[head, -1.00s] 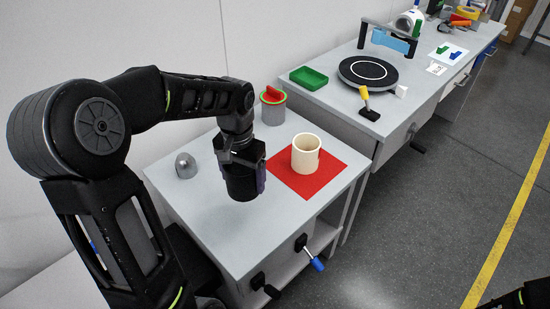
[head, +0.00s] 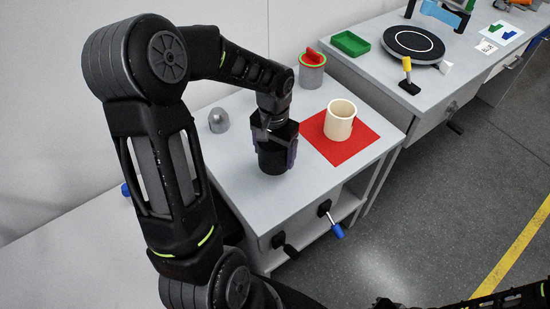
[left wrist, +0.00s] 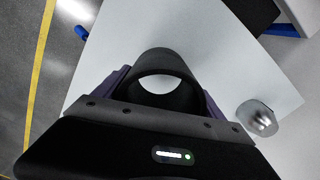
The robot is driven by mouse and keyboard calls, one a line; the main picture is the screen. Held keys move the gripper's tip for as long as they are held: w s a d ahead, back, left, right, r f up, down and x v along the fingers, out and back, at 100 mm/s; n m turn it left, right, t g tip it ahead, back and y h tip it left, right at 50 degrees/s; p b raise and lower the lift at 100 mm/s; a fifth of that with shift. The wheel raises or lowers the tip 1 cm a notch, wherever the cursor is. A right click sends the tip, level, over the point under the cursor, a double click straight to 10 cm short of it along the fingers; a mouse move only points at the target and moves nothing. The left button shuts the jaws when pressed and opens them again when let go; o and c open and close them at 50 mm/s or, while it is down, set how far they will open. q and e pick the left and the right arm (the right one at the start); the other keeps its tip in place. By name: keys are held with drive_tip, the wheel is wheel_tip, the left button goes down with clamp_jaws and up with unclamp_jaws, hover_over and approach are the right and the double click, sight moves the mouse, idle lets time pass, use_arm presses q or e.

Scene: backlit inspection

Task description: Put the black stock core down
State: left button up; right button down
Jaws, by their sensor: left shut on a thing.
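The black stock core (head: 272,162) is a short dark cylinder, held upright in my left gripper (head: 275,148) over the grey table, left of the red mat. Its fingers are shut on it from both sides. In the left wrist view the core (left wrist: 165,64) shows as a black ring between the purple-grey fingers, with pale table through its hole. I cannot tell whether its bottom touches the table. Part of my right arm shows at the lower right of the head view; its gripper is not seen.
A cream hollow cylinder (head: 339,121) stands on the red mat (head: 366,141). A grey metal dome (head: 219,121) is at the table's left. A grey canister with red top (head: 312,72) stands at the back. The table's (head: 235,195) front left is bare.

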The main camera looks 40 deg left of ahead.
use_arm(q)
drive_tip(key=shift+f, duration=0.1)
drive_tip(key=shift+f, duration=1.75)
drive_tip(key=shift+f, duration=0.2)
drive_tip(key=o, duration=1.5)
wheel_tip(320, 180, up, 12)
drive_tip(key=shift+r, duration=0.25)
